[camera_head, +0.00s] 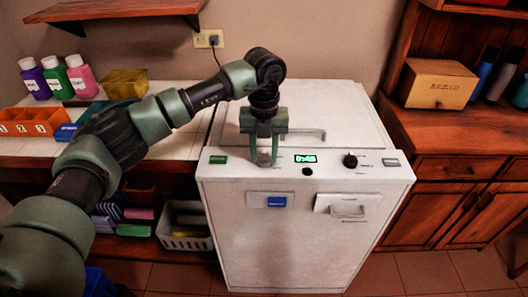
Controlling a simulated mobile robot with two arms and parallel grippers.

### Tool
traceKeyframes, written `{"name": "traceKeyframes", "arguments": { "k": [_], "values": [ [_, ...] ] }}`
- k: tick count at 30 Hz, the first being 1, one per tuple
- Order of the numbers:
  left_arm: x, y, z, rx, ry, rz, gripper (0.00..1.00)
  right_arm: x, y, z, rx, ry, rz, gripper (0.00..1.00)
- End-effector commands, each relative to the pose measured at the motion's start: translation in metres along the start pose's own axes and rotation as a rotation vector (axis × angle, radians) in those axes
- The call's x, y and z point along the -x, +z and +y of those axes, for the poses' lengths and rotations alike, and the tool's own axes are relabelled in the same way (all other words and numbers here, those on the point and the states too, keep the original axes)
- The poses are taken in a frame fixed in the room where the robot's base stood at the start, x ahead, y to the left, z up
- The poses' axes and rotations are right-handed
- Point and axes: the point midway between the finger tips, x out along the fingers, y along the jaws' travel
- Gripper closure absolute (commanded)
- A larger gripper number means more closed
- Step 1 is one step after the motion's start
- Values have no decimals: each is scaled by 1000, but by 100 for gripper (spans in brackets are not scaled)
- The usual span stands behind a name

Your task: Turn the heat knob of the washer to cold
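The white washer (285,230) stands in the middle, with a control panel along its top front edge. The panel has a green button (217,160), a green-lit display (305,158), a black round knob (350,160) and a grey button (391,162). My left gripper (264,163) points down over the panel, left of the display. Its fingers are apart, with a greyish knob-like part (264,158) between them, mostly hidden. I cannot tell whether they touch it. Knob markings are too small to read. My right gripper is out of view.
Left of the washer is a counter with several bottles (55,78), an orange numbered bin (30,122) and a yellow box (125,83). A white basket (185,240) sits below. At right, a wooden cabinet (460,190) holds a bread box (437,83). The panel's right half is clear.

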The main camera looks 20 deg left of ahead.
Motion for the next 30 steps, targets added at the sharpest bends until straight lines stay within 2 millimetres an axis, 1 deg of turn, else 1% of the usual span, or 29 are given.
{"name": "traceKeyframes", "arguments": {
  "k": [1,2,10,13,17,21,24,27,30],
  "values": [
    [2,1,0,2,-2,-4,49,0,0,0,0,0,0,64],
    [2,1,0,1,-2,-3,44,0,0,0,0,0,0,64],
    [1,0,0,0,-1,0,44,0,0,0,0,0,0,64],
    [4,0,0,-1,-1,-1,44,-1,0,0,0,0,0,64],
    [21,1,0,-1,-2,-2,44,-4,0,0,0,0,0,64],
    [47,1,-1,0,-3,-3,44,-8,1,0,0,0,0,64],
    [62,1,-1,0,-3,-4,44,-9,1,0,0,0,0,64],
    [72,1,0,0,-2,-2,44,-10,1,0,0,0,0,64],
    [78,0,0,0,-1,0,44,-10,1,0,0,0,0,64]
  ]
}}
